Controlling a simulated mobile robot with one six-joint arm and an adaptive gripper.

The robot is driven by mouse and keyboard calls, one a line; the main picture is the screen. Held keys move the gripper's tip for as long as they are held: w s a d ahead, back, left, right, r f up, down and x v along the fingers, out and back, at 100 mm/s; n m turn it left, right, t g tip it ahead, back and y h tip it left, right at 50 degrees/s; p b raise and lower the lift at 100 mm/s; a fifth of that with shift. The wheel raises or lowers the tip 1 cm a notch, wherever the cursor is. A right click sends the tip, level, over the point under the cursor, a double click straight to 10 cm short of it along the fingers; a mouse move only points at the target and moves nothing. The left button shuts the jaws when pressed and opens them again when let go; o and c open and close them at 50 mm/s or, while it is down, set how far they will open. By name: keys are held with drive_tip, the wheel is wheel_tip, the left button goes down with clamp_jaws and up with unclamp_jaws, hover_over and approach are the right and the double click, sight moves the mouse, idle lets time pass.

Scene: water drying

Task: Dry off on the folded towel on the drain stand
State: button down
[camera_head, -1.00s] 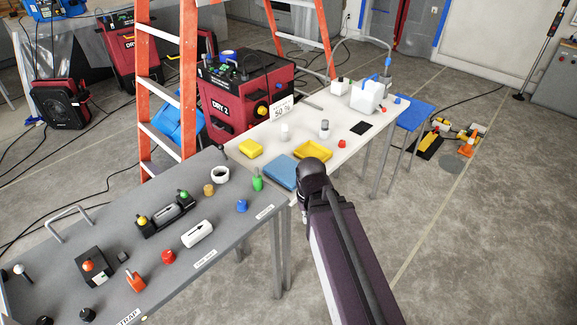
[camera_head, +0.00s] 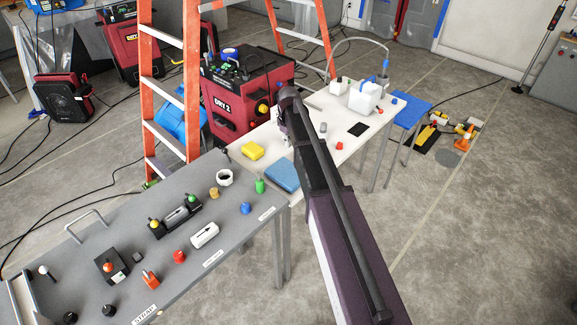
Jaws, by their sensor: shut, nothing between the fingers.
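My gripper (camera_head: 283,130) is at the far end of my dark arm, over the left part of the white table (camera_head: 267,134). It is small and partly hidden behind the wrist; it is shut and empty. A flat blue folded pad (camera_head: 283,175) lies on the near end of that table, nearer than my gripper and apart from it. A low stand with a blue top (camera_head: 407,108) is beyond the table's right end. I cannot tell which blue piece is the towel.
A yellow sponge-like block (camera_head: 253,150), a white jug (camera_head: 364,96), a black pad (camera_head: 358,129) and small pieces are on the white table. A grey table (camera_head: 120,225) with several parts is at left. An orange ladder (camera_head: 191,80) and red dryer (camera_head: 235,105) stand behind.

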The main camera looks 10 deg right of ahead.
sight(289, 173)
drive_tip(key=shift+f, duration=0.2)
idle(0.3)
wheel_tip(289, 173, down, 14)
drive_tip(key=b, duration=1.4)
drive_tip(key=shift+r, duration=0.15)
idle(0.3)
